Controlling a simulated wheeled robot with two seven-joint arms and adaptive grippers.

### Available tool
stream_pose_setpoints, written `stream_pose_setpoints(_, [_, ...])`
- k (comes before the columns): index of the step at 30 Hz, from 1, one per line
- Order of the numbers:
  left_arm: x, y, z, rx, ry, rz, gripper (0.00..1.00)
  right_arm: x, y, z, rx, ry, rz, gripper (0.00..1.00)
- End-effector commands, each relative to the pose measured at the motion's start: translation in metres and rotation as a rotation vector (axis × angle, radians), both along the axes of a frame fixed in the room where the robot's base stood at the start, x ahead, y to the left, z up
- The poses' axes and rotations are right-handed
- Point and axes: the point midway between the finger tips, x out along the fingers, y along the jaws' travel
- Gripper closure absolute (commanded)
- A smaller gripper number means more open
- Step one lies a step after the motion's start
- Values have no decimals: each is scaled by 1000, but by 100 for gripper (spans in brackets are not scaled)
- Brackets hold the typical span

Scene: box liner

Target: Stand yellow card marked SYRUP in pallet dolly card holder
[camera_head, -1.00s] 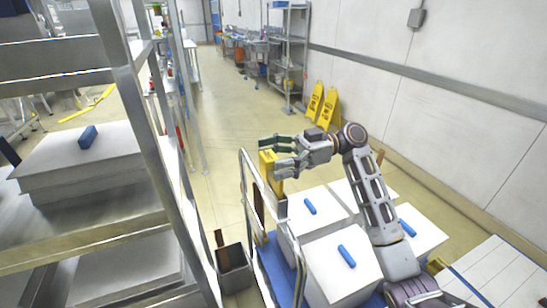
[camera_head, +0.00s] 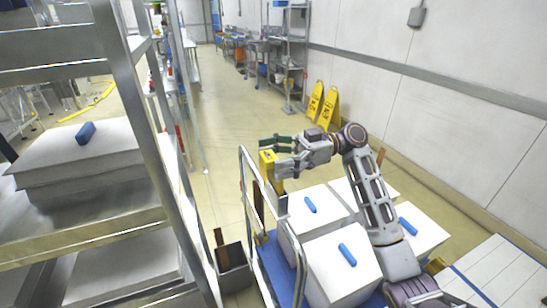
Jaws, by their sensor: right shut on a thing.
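The gripper is shut on the card, with fingers pointing left. The lettering on the card is too small to read. A small grey piece (camera_head: 282,204) just below the card may be the card holder; I cannot tell whether the card touches it. My left gripper is out of view.
White boxes (camera_head: 338,262) with blue pieces on top fill the dolly. A metal rack (camera_head: 150,130) stands close on the left, with a grey bin (camera_head: 235,270) between it and the dolly. Yellow floor signs (camera_head: 323,104) stand by the right wall. The aisle beyond is clear.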

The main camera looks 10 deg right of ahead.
Motion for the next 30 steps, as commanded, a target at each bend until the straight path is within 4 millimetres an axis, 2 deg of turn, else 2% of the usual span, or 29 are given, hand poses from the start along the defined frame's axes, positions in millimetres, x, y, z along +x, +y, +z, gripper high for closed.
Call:
stream_pose_setpoints(4, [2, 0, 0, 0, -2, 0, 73, 0, 0, 0, 0, 0, 0, 45])
stream_pose_setpoints(5, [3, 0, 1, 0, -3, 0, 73, 0, 0, 0, 0, 0, 0, 17])
stream_pose_setpoints(9, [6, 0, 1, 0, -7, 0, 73, 0, 0, 0, 0, 0, 0, 0])
stream_pose_setpoints(20, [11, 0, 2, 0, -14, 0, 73, 0, 0, 0, 0, 0, 0, 0])
stream_pose_setpoints(30, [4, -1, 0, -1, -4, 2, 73, 0, 0, 0, 0, 0, 0, 0])
